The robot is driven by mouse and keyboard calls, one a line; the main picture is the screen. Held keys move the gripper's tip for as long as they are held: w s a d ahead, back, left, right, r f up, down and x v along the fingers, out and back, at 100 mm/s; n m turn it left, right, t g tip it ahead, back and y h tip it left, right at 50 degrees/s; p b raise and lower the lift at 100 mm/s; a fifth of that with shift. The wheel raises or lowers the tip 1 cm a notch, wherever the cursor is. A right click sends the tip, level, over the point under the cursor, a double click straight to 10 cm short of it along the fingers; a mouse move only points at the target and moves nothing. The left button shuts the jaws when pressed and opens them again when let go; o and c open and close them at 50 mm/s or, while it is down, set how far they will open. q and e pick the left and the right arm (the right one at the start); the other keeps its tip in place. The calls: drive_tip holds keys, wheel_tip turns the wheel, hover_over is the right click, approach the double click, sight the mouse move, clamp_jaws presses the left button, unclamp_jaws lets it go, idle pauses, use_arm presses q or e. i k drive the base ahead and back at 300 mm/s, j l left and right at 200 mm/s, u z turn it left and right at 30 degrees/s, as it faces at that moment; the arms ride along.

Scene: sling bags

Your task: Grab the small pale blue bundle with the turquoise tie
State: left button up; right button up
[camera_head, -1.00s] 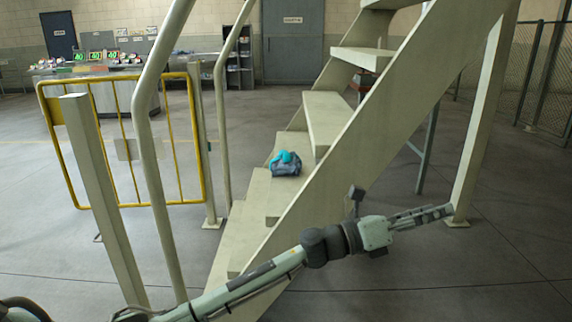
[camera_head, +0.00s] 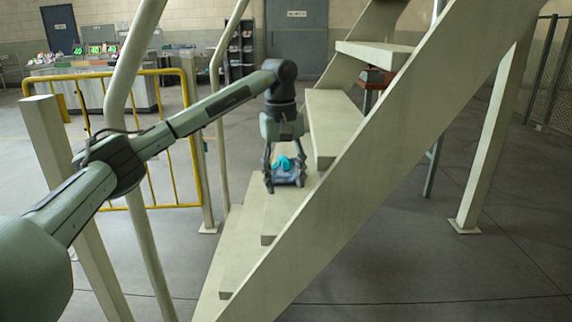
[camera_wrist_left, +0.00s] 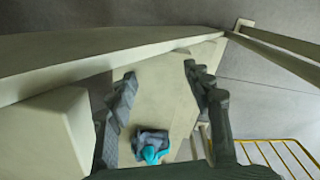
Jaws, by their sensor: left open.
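My right gripper is not in view.
The pale staircase (camera_head: 335,125) rises to the right, with a thick sloping side beam (camera_head: 400,120) close to the bundle. Handrail posts (camera_head: 125,110) and a yellow barrier (camera_head: 160,205) stand on the left. Open floor (camera_head: 430,260) lies at the right.

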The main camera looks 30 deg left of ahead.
sight(284, 170)
drive_tip(key=i+j, duration=0.8)
drive_tip(key=i, duration=0.05)
